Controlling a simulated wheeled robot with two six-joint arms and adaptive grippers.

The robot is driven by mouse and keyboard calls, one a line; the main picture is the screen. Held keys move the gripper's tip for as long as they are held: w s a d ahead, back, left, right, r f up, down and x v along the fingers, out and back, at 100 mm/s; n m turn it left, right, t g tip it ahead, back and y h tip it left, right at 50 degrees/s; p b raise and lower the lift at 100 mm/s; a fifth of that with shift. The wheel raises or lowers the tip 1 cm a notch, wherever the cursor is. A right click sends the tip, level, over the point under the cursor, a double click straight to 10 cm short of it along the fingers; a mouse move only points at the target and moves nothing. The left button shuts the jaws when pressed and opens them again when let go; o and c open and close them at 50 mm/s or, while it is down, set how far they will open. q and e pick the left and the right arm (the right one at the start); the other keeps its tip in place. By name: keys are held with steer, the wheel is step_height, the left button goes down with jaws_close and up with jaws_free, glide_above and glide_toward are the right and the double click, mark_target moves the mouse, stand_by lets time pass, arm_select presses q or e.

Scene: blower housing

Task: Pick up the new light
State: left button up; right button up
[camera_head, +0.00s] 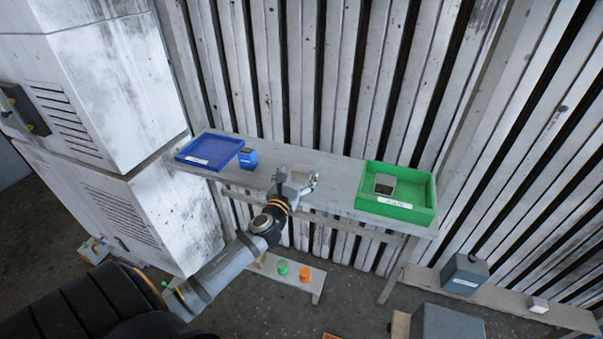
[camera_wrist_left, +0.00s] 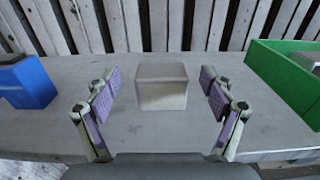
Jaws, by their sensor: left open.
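A small plain beige-grey block (camera_wrist_left: 161,88) stands on the grey shelf, centred in the left wrist view. It may be the new light; no marking on it can be read. My left gripper (camera_head: 299,184) is open over the middle of the shelf. In the left wrist view its fingers (camera_wrist_left: 160,92) show on either side of the block, with clear gaps to both pads, not touching it. In the head view the gripper partly hides the block. Another small grey square piece (camera_head: 384,184) lies in the green tray (camera_head: 398,208). My right gripper is not in view.
A blue tray (camera_head: 190,162) and a small blue box (camera_head: 248,159) stand on the shelf at left. A slatted wall (camera_head: 330,80) is close behind. A lower bench holds a green cylinder (camera_head: 282,267) and an orange cylinder (camera_head: 305,274).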

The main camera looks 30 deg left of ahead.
mark_target(299, 173)
arm_select(q)
steer(key=x, duration=0.3)
steer(key=shift+w+d+f, duration=0.1)
steer(key=shift+w+f, duration=0.05)
steer(key=shift+s, duration=0.2)
steer(key=shift+c, duration=1.2)
steer(key=c, duration=1.1)
step_height(299, 173, up, 8)
steer(key=p, duration=0.3)
steer(key=shift+w+f, duration=0.1)
steer(key=shift+f, duration=0.1)
step_height(299, 173, up, 11)
steer(key=shift+f+p, duration=0.2)
steer(key=shift+p, duration=0.25)
